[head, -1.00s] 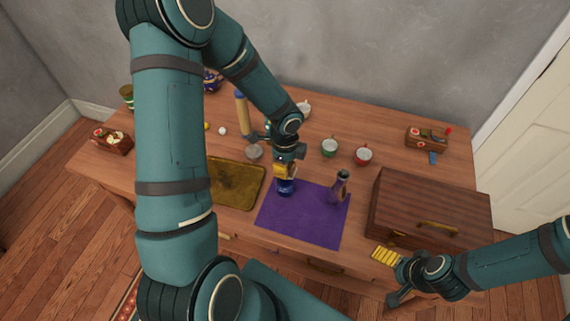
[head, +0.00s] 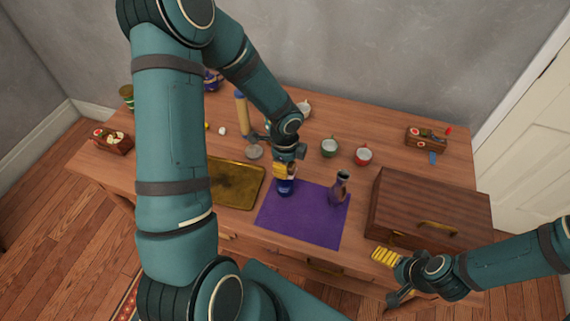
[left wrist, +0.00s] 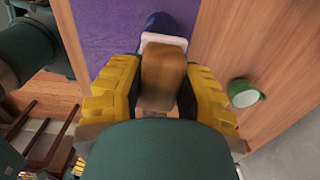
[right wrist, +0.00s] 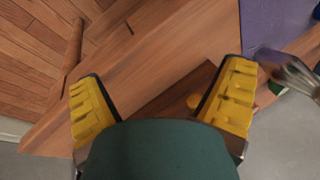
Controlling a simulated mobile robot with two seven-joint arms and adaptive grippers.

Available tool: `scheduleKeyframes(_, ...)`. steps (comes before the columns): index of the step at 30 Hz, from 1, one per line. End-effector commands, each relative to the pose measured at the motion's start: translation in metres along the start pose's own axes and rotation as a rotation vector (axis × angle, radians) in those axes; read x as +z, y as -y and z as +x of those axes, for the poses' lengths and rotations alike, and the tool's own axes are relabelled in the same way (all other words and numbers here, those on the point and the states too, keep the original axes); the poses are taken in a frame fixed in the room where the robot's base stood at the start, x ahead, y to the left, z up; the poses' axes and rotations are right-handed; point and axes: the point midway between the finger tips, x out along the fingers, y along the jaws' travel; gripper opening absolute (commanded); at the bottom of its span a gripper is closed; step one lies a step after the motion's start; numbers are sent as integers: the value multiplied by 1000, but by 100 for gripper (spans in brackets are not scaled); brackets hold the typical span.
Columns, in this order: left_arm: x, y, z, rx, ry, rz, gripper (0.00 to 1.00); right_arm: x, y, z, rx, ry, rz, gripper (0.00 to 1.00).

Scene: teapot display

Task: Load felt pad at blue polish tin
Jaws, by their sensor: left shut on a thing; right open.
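My left gripper (head: 284,171) is shut on a brown block with a pale pad at its base, which I take to be the felt pad (left wrist: 164,75). The blue polish tin (head: 285,188) stands at the upper left of the purple cloth, directly below the left gripper. In the left wrist view the tin (left wrist: 165,22) shows just beyond the pad's pale edge; I cannot tell whether they touch. My right gripper (head: 388,257) is open and empty at the table's front right, in front of the wooden chest; it also shows in the right wrist view (right wrist: 160,95).
A dark bottle (head: 340,190) stands on the purple cloth (head: 300,226). A brass tray (head: 235,184) lies to the left, the wooden chest (head: 425,204) to the right. The cloth's front part is clear.

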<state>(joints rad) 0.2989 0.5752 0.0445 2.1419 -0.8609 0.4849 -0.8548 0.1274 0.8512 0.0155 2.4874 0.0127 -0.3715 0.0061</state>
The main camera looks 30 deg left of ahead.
Motion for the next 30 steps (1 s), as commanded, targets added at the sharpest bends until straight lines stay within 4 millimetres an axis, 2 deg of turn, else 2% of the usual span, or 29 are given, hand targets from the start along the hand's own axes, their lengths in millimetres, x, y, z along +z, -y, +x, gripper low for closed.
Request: scheduleKeyframes(30,0,0,-70,-1,0,0,5,-7,21,-55,0,0,0,95)
